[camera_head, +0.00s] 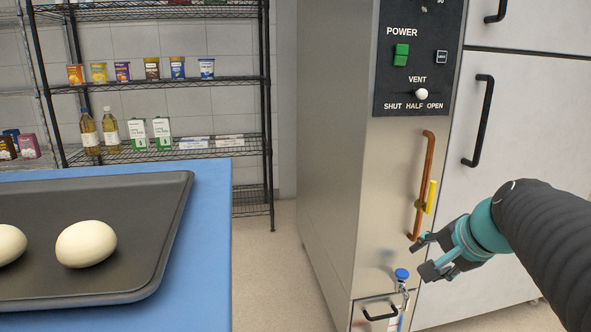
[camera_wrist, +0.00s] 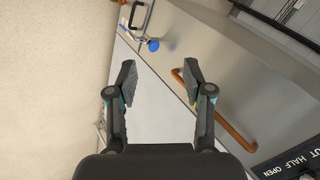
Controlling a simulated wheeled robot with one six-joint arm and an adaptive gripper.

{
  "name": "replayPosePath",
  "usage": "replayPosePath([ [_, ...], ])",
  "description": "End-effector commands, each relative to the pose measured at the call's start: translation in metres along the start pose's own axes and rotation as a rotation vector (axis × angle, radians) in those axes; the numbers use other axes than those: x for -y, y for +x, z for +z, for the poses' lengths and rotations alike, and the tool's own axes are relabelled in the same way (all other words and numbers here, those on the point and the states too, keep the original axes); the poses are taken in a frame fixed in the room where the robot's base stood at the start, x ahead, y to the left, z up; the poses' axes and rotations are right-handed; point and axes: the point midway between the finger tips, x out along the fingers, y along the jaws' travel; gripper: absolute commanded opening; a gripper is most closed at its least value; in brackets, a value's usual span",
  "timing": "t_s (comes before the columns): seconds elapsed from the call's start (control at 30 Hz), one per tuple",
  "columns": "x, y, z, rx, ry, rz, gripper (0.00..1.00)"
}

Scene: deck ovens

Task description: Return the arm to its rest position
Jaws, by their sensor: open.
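My gripper (camera_head: 424,256) is at the lower right in the head view, in front of the steel oven cabinet, with my dark arm coming in from the right edge. In the wrist view my gripper (camera_wrist: 158,78) has its two dark fingers spread wide, with nothing between them. It is open and empty. The copper-coloured bar handle (camera_head: 425,180) on the cabinet is just above the fingertips in the head view. In the wrist view the handle (camera_wrist: 228,128) runs beside the right finger. I cannot tell whether the finger touches it.
A blue-knobbed valve (camera_head: 402,275) is close below my gripper. The steel cabinet (camera_head: 340,150) carries a control panel (camera_head: 418,60). A blue table (camera_head: 215,220) at left bears a dark tray (camera_head: 160,215) with pale dough balls. Wire shelves (camera_head: 170,83) stand behind. Floor (camera_head: 280,275) between is clear.

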Motion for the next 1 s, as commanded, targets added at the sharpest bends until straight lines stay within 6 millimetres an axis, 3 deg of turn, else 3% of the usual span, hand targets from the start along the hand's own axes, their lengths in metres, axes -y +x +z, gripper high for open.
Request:
replayPosePath([
  [0.03,-0.014,-0.004,0.025,0.020,-0.151,0.059,0.51],
  [0.2,-0.072,-0.017,0.096,0.093,-0.659,0.248,0.51],
  [0.3,-0.093,-0.028,0.123,0.109,-0.835,0.299,0.51],
  [0.4,-0.096,-0.037,0.144,0.105,-0.931,0.288,0.51],
  [0.6,-0.080,-0.050,0.160,0.088,-1.002,0.226,0.51],
  [1.0,-0.079,-0.049,0.162,0.092,-1.006,0.221,0.51],
])
